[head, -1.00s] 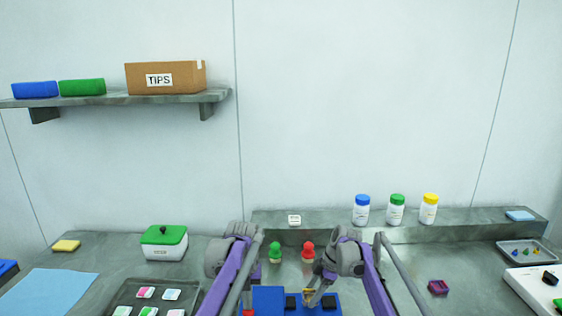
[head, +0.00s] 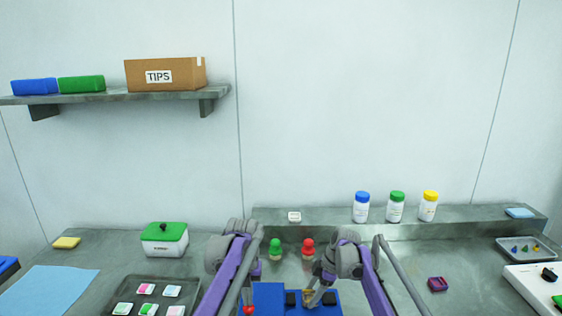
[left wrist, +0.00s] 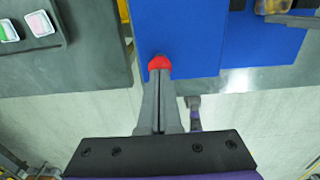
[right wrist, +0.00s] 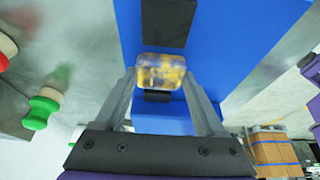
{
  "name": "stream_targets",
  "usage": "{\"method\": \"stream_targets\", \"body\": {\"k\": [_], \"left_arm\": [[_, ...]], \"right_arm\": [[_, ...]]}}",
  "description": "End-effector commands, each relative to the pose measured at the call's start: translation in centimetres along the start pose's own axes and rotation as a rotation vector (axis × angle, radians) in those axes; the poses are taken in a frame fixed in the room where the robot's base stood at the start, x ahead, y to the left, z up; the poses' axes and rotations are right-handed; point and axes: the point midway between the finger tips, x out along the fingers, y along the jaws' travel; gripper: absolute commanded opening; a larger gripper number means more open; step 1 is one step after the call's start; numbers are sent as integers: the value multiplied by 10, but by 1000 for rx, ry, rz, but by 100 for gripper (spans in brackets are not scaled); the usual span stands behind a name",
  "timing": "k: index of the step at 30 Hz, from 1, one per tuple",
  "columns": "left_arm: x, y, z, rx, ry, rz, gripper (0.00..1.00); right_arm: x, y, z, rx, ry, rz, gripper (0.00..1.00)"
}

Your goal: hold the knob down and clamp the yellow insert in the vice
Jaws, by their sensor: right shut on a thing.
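The blue vice (head: 268,296) stands at the bottom middle of the head view, with two black jaws (head: 291,300). The yellow insert (head: 308,292) is between the jaws; it looks see-through and blurred in the right wrist view (right wrist: 162,72). My right gripper (head: 309,297) is shut on the insert, one finger on each side. The red knob (head: 249,310) is at the vice's left side. My left gripper (left wrist: 160,74) is shut, its fingertips together against the red knob (left wrist: 159,62). The head view hides the left fingertips.
Green (head: 275,249) and red (head: 308,249) pegs stand behind the vice. A dark tray (head: 188,292) of coloured pieces lies to the left. A small purple block (head: 437,284) lies to the right. Bottles (head: 396,207) stand on the rear ledge.

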Motion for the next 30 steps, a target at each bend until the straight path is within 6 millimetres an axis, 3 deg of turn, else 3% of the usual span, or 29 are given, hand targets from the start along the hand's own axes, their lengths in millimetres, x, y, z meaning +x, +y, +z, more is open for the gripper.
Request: {"method": "stream_targets", "body": {"k": [8,9,13,30], "left_arm": [[1,0,0,0,1,-1,0],[1,0,0,0,1,-1,0],[1,0,0,0,1,-1,0],[1,0,0,0,1,-1,0]], "right_arm": [[0,0,0,0,0,0,18],[0,0,0,0,0,0,75],[0,0,0,0,0,0,99],[0,0,0,0,0,0,100]]}}
